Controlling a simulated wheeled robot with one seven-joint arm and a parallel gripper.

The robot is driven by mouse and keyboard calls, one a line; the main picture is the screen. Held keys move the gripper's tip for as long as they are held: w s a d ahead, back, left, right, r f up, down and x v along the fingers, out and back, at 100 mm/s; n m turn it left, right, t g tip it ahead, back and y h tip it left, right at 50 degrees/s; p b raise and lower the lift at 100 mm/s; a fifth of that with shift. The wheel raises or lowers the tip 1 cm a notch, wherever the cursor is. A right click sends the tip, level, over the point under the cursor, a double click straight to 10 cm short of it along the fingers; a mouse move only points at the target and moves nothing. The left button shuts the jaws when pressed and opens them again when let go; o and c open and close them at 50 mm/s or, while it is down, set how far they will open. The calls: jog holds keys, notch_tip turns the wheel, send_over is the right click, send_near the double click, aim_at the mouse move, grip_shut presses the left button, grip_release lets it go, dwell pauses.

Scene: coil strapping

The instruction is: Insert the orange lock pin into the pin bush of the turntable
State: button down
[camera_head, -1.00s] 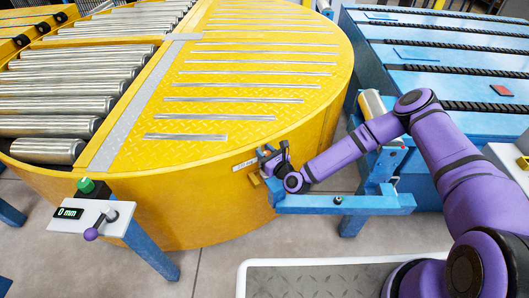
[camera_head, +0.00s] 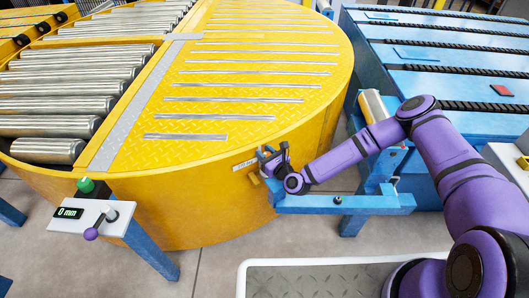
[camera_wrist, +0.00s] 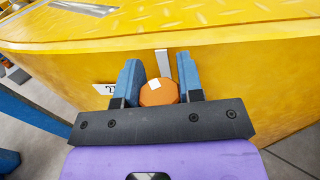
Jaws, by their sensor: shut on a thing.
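The round yellow turntable (camera_head: 225,165) fills the left and middle of the head view, and its side wall (camera_wrist: 230,80) fills much of the wrist view. My gripper (camera_head: 268,160) is at the turntable's side wall, above the blue bracket. In the wrist view its two blue fingers (camera_wrist: 158,88) are shut on the orange lock pin (camera_wrist: 158,94), whose round orange head shows between them. The pin's shaft and tip are hidden. The pin bush is not clearly visible, so I cannot tell whether the pin is in it.
A blue bracket (camera_head: 345,205) sticks out beneath my gripper. A control box (camera_head: 92,217) with a green button and purple-knobbed lever stands at left. A blue conveyor (camera_head: 450,75) with black chains is at right.

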jog(key=shift+f, duration=2.25)
jog(key=c, duration=0.7)
grip_release()
jog(key=v, duration=1)
jog(key=shift+s+d, duration=0.25)
jog(key=shift+s, duration=0.1)
